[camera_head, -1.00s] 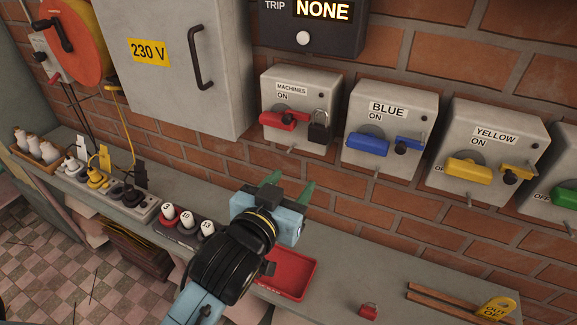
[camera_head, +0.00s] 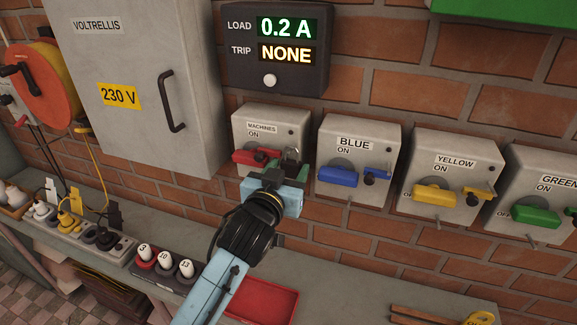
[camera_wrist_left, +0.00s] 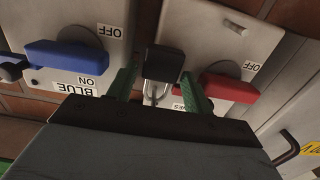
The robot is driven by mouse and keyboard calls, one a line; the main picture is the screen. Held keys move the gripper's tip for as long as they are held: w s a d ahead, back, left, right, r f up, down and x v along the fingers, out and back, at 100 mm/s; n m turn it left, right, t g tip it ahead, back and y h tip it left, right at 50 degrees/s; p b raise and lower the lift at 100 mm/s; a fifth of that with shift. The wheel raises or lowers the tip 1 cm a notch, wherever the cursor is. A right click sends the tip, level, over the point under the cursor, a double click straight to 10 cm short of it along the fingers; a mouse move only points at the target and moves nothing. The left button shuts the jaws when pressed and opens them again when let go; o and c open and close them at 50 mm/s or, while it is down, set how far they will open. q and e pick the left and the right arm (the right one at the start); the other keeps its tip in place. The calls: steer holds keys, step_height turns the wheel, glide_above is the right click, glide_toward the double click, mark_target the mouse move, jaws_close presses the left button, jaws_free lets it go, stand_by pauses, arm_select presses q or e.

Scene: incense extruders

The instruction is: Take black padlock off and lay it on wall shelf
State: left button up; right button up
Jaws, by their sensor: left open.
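The black padlock (camera_wrist_left: 163,62) hangs by its shackle at the red-handled MACHINES switch (camera_head: 268,130), beside the red handle. In the head view its shackle (camera_head: 292,154) shows, and my gripper hides most of its body. My left gripper (camera_head: 283,172) is open in front of this switch. In the left wrist view its green fingers (camera_wrist_left: 161,85) stand on either side of the padlock, with gaps visible. A grey ledge (camera_head: 345,290) runs along the wall below; I cannot tell if it is the wall shelf. My right gripper is not in view.
The BLUE switch (camera_head: 357,155) is close on the right, with YELLOW and GREEN beyond. A grey cabinet (camera_head: 150,60) is on the left. A red tray (camera_head: 262,305) and a rack of numbered plugs (camera_head: 165,265) are on the ledge. A green object (camera_head: 520,8) is cut off at top right.

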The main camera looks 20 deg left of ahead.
arm_select(q)
steer(key=shift+w, duration=0.4)
steer(key=c, duration=0.8)
steer(key=shift+r+p, duration=0.3)
steer(key=shift+p, duration=0.2)
steer(key=shift+s, duration=0.1)
steer(key=shift+s+r+p, duration=0.15)
steer(key=shift+s+p, duration=0.3)
steer(key=shift+s, duration=0.4)
steer(key=shift+s+a+p, duration=0.1)
steer(key=shift+s+p, duration=0.65)
steer(key=shift+s, duration=1.3)
